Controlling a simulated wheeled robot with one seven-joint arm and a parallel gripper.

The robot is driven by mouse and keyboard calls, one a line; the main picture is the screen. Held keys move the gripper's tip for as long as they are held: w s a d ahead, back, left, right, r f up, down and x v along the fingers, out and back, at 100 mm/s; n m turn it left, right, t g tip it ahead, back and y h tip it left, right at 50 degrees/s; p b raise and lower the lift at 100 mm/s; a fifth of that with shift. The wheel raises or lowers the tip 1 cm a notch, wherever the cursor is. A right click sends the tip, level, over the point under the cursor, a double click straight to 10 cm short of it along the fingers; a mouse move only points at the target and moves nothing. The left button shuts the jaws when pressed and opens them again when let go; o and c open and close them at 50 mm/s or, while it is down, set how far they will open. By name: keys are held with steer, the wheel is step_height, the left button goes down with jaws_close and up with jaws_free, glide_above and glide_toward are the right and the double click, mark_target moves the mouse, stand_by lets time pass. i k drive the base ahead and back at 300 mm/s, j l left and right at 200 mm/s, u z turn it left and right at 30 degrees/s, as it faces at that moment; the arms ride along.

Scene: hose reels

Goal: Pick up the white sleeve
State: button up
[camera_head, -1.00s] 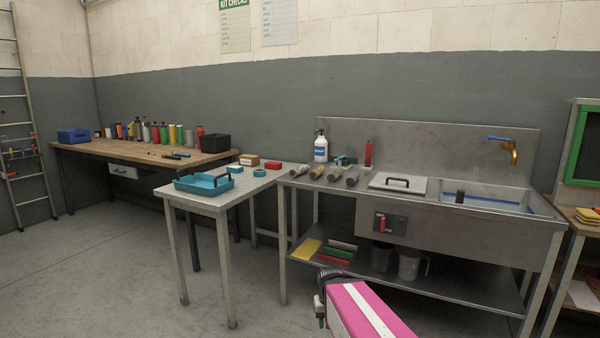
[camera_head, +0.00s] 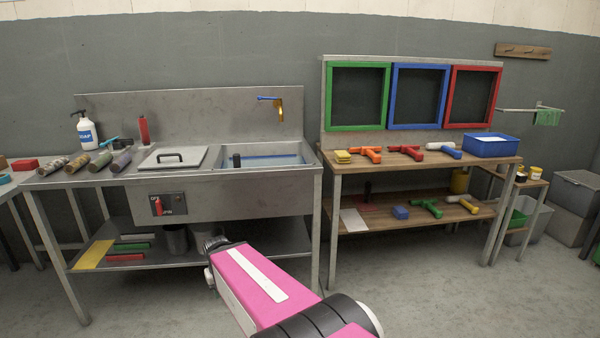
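A white cylinder (camera_head: 436,146), which may be the white sleeve, lies on the top of the wooden bench (camera_head: 360,167) at the right. It touches or sits beside a blue T-shaped tool (camera_head: 447,153); I cannot tell whether the two are joined. Several brown and grey cylinders lie in a row on the left of the steel sink unit, one of them a grey-purple one (camera_head: 121,161); none looks plainly white. My pink arm link crosses the bottom middle, well short of the bench. My gripper cannot be made out, so its state is hidden.
The sink unit (camera_head: 240,190) with a raised tap (camera_head: 277,105) stands left of the bench. Orange (camera_head: 366,154) and red (camera_head: 408,152) tools and a blue bin (camera_head: 490,147) share the bench top. Floor (camera_head: 410,290) in front of the bench is clear.

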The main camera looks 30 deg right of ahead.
mark_target(49, 168)
steer(key=l+z, duration=0.15)
steer(key=l, duration=0.45)
steer(key=i+l+z, duration=0.1)
steer(key=l, duration=0.5)
steer(key=j+u, duration=0.1)
steer(key=u, duration=1.15)
